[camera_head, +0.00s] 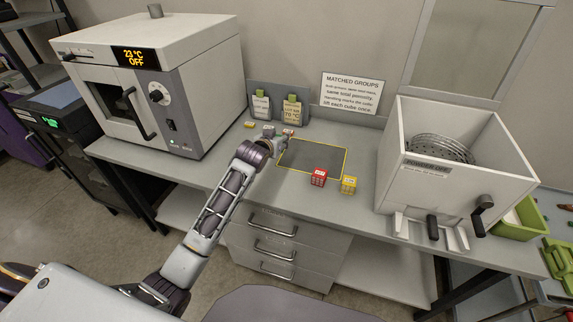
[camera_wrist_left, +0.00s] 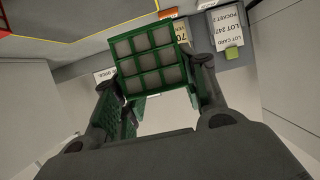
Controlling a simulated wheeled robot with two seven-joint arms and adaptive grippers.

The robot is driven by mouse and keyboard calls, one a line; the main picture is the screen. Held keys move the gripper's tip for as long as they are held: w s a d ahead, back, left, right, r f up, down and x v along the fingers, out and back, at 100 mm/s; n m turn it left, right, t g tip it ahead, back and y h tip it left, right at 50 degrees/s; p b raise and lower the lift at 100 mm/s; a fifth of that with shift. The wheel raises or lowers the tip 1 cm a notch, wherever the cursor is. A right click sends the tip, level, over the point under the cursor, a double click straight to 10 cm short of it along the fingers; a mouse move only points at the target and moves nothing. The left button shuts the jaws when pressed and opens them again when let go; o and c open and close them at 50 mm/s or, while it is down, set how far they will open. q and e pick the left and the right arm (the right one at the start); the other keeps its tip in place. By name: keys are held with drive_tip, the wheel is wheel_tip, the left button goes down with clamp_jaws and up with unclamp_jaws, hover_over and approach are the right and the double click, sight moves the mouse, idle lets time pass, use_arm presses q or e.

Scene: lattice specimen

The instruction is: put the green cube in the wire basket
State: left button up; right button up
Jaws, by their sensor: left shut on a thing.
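In the left wrist view, a green lattice cube (camera_wrist_left: 150,60) with a grid of square openings sits between the fingers of my left gripper (camera_wrist_left: 158,92), which is shut on it. In the head view, my left gripper (camera_head: 268,134) is over the back of the bench, near the left edge of the dark mat; the arm hides the green cube there. A round perforated metal basket (camera_head: 440,147) sits inside the open white box at the right, well away from the gripper. My right gripper is not in view.
A red cube (camera_head: 318,177) and a yellow cube (camera_head: 348,184) sit near the front edge of the dark yellow-edged mat (camera_head: 312,158). An oven (camera_head: 160,85) stands left. The white box (camera_head: 455,185) has high walls. A sign (camera_head: 351,93) stands at the back.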

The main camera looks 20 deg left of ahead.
use_arm(q)
drive_tip(key=shift+f, duration=3.1)
drive_tip(key=shift+f, duration=1.9)
drive_tip(key=shift+f, duration=0.1)
drive_tip(key=o, duration=1)
